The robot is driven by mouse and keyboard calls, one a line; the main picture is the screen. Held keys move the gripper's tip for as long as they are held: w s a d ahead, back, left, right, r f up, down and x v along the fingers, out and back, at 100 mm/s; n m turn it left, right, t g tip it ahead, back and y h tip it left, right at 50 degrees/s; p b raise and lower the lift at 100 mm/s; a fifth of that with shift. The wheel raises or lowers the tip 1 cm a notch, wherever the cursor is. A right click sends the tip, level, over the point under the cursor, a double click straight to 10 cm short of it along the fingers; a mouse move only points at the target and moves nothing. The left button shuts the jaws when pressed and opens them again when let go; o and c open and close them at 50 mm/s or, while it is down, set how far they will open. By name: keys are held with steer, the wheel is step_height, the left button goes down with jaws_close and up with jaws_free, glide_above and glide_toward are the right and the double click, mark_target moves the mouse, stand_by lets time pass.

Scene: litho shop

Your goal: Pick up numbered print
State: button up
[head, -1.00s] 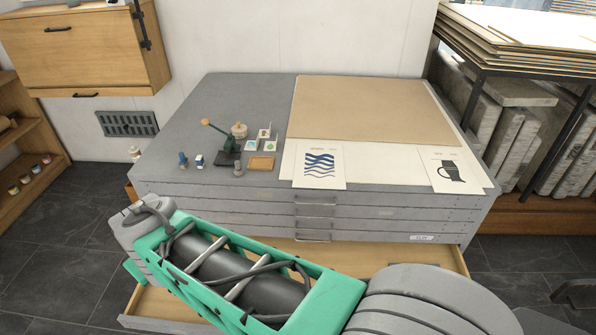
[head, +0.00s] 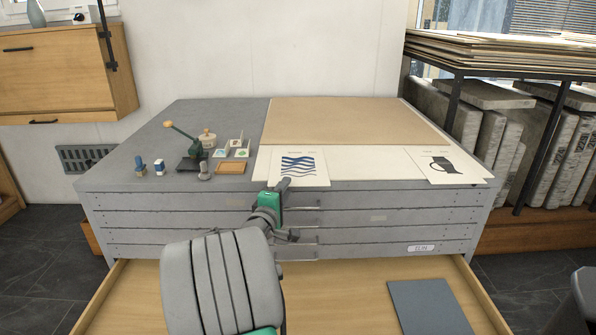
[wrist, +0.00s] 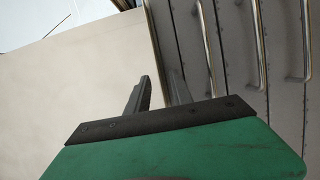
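A white print with blue waves (head: 304,166) lies flat on the grey plan chest, its front edge near the chest's front edge. Any number on either print is too small to read. My gripper (head: 284,184) is at the front edge of the wave print, overlapping its lower left part in the head view. In the wrist view its two fingers (wrist: 160,92) stand apart with nothing clearly between them. A pale sheet surface (wrist: 75,90) fills the left there; I cannot tell whether the fingers touch it.
The grey plan chest (head: 150,208) has an open wooden bottom drawer (head: 340,300) with a dark grey sheet (head: 428,306) in it. A brown board (head: 350,120) covers the back. A green hand press (head: 190,155) and small items stand left. Stone slabs (head: 560,150) stand right.

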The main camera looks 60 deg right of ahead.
steer(key=shift+w+d, duration=0.15)
steer(key=shift+d, duration=0.75)
jaws_close()
stand_by(0.7)
